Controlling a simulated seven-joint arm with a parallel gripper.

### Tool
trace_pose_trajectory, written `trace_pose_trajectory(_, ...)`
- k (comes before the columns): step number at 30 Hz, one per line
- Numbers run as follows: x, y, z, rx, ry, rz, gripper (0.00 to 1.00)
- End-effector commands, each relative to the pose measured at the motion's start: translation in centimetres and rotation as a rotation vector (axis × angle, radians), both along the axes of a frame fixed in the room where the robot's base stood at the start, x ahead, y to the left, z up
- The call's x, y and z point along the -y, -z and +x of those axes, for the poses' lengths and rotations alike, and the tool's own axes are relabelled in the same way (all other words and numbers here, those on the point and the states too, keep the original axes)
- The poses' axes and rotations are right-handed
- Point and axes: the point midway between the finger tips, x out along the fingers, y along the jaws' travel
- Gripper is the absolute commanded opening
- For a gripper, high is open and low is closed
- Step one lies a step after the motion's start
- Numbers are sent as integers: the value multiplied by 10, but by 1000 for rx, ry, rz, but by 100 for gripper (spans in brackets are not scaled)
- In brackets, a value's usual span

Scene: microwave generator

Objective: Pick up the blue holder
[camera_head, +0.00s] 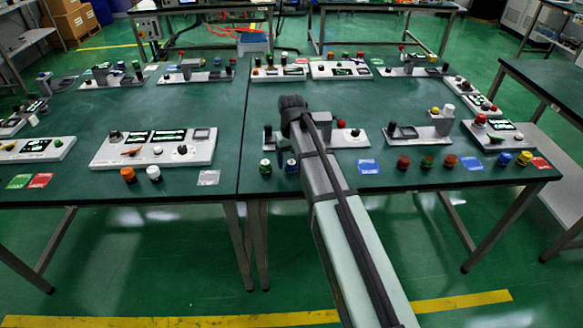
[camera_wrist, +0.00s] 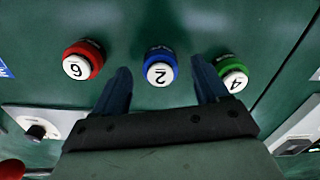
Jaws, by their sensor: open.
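The blue holder (camera_wrist: 160,65), with a white face marked 2, stands on the green table top in the wrist view. It appears between the two fingertips of my gripper (camera_wrist: 161,72), which is open and empty. Whether the fingertips are down at its height I cannot tell. A blue holder with a white top (camera_head: 291,165) also shows in the head view at the table's front edge, just left of my arm.
In the wrist view, a red holder marked 6 (camera_wrist: 83,61) stands left of the blue one and a green holder marked 4 (camera_wrist: 232,74) stands right, close to a finger. Control panels (camera_head: 153,148) line the tables. Another blue holder (camera_head: 504,159) stands far right.

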Motion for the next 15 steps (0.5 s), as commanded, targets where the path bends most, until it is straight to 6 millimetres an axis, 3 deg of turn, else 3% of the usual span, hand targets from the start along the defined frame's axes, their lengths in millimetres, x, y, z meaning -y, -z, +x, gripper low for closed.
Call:
trace_pose_trajectory(4,0,13,0,0,0,0,74)
trace_pose_trajectory(11,0,15,0,1,0,0,74)
trace_pose_trajectory(15,0,15,0,0,0,0,61)
